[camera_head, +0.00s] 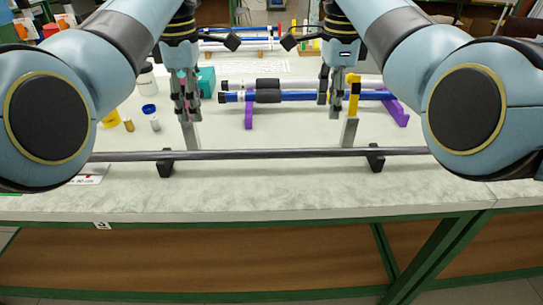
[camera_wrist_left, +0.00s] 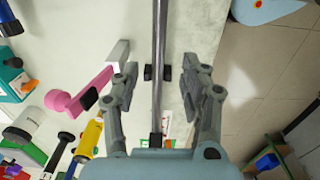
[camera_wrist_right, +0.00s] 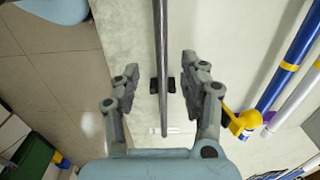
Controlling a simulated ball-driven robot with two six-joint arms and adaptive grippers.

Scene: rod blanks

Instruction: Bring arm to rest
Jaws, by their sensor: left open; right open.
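A long dark metal rod (camera_head: 260,154) lies across two black supports, a left one (camera_head: 165,163) and a right one (camera_head: 375,158), near the front of the bench. My left gripper (camera_head: 187,110) is open and empty above the bench, clear of the rod. In the left wrist view the rod (camera_wrist_left: 159,50) passes through the gap between its fingers (camera_wrist_left: 160,72). My right gripper (camera_head: 335,95) is also open and empty, raised clear of the rod. In the right wrist view the rod (camera_wrist_right: 161,50) shows between its spread fingers (camera_wrist_right: 160,75).
Blue tube (camera_head: 300,97) and white tube (camera_head: 345,84) lie behind on purple stands (camera_head: 395,111). A teal box (camera_head: 206,80) and small containers are at left. The bench front (camera_head: 290,195) is clear.

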